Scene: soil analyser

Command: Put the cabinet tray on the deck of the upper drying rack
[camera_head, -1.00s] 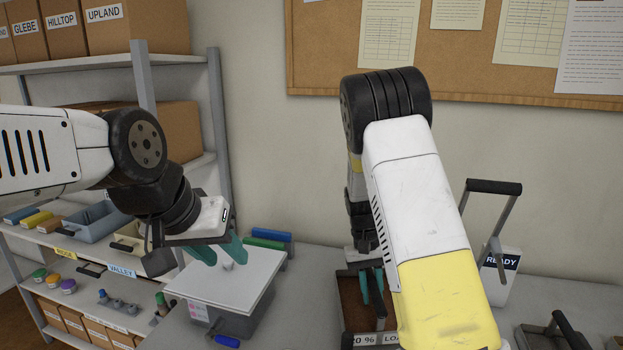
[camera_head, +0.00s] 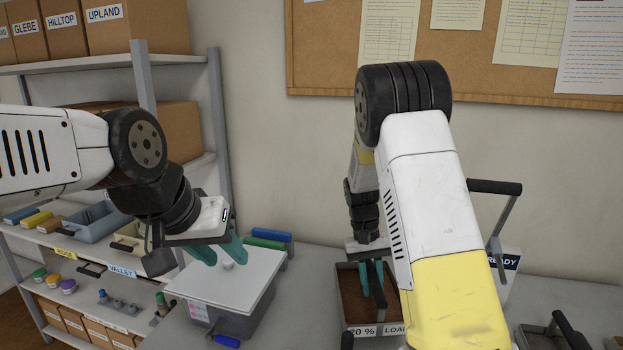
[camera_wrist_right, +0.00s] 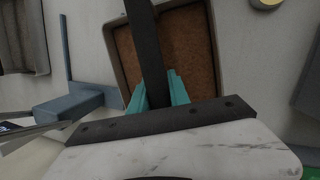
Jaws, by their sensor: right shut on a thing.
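The soil-filled tray (camera_head: 350,288), brown inside with a pale rim, is at the lower middle of the head view; its front label reads "20 % LOA", cut off by my arm. My right gripper (camera_head: 374,285) points down over it, and in the right wrist view its teal fingers (camera_wrist_right: 160,92) are shut on the tray's dark bar handle (camera_wrist_right: 146,45). The soil in the tray (camera_wrist_right: 188,50) shows beyond the fingers. I cannot pick out the upper drying rack for certain.
The white lid (camera_head: 250,279) with a small knob covers the grey box left of the tray. A shelf unit (camera_head: 181,165) with boxes and bins stands at the left. A dark-handled stand (camera_head: 495,188), a READY sign (camera_head: 509,262) and a dark frame (camera_head: 545,335) are at the right.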

